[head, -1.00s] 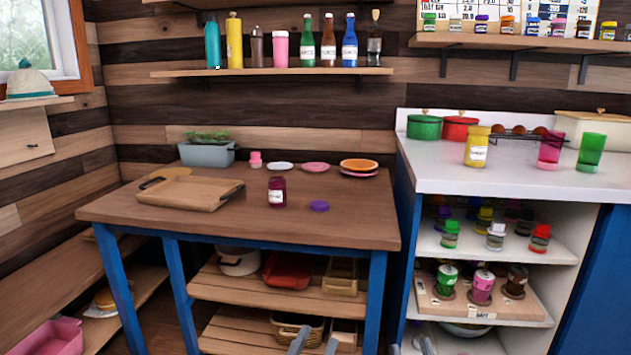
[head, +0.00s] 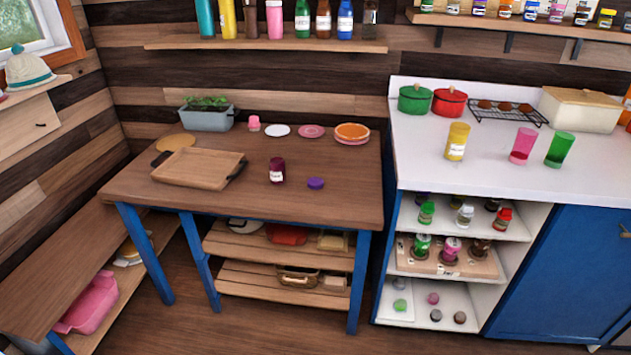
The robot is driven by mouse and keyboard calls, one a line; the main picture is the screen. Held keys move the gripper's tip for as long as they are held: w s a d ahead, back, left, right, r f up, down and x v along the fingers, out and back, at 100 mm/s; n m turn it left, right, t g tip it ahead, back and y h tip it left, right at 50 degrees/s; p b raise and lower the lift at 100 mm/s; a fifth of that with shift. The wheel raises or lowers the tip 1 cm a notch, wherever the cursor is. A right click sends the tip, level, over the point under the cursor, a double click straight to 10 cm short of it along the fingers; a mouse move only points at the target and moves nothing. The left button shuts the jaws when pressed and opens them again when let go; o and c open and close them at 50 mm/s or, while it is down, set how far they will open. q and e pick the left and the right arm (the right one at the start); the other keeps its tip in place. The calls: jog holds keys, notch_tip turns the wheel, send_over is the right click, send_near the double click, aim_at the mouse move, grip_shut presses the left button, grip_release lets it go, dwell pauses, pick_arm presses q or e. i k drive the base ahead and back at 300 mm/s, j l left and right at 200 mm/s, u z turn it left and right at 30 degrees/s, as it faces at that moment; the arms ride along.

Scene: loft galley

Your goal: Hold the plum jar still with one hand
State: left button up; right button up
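The plum jar (head: 277,171) stands upright on the wooden table, a small dark purple jar with a white label. Its top looks open, but it is too small to be sure. A flat purple lid (head: 315,183) lies on the table just to the right of the jar, apart from it. Nothing touches the jar. Neither of my grippers is in view.
A cutting board (head: 198,168) lies left of the jar on the wooden table (head: 330,207). The table front is clear. A white counter (head: 500,175) stands at right.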

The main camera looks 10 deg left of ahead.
aim_at(277, 164)
jog(key=i+l+u, duration=0.2)
jog(key=i, duration=0.35)
jog(key=i+l+u, duration=0.25)
jog(key=i, duration=0.25)
jog(key=i+l+u, duration=0.2)
jog(key=i+l, duration=0.15)
jog(key=i, duration=0.15)
